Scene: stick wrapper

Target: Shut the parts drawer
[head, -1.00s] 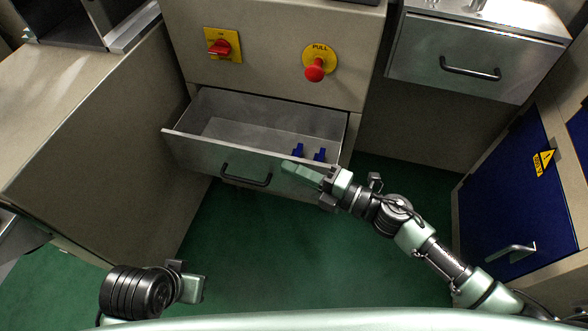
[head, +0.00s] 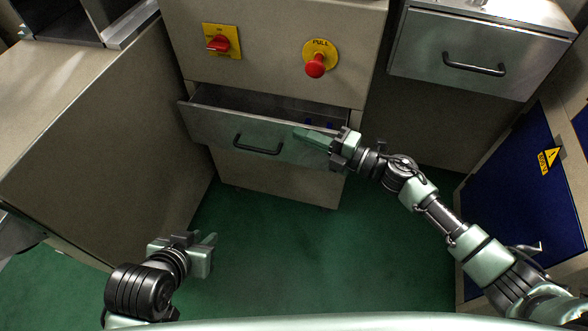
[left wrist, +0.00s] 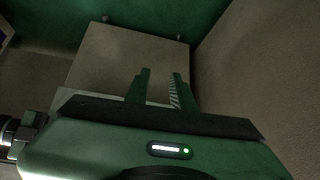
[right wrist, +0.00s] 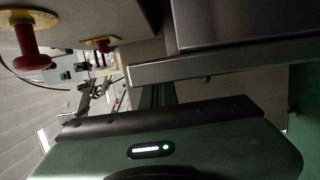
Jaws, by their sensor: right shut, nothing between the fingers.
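The parts drawer (head: 210,125) is a grey metal drawer with a black bar handle (head: 258,149), in the cabinet ahead in the head view. It is partly open, with a narrow strip of its inside showing. The blue parts (head: 307,123) at its right end are mostly hidden by the drawer front. My right gripper (head: 308,136) is shut and empty, its fingertips at the right part of the drawer front; I cannot tell if they touch. My left gripper (head: 205,242) is open and empty, low and away from the drawer; its spread fingers show in the left wrist view (left wrist: 158,88).
Above the drawer are a red rotary switch (head: 218,44) and a red pull knob (head: 316,66). Another closed drawer (head: 425,50) is at the upper right. A blue cabinet door (head: 510,190) stands right. The green floor (head: 270,240) before the drawer is clear.

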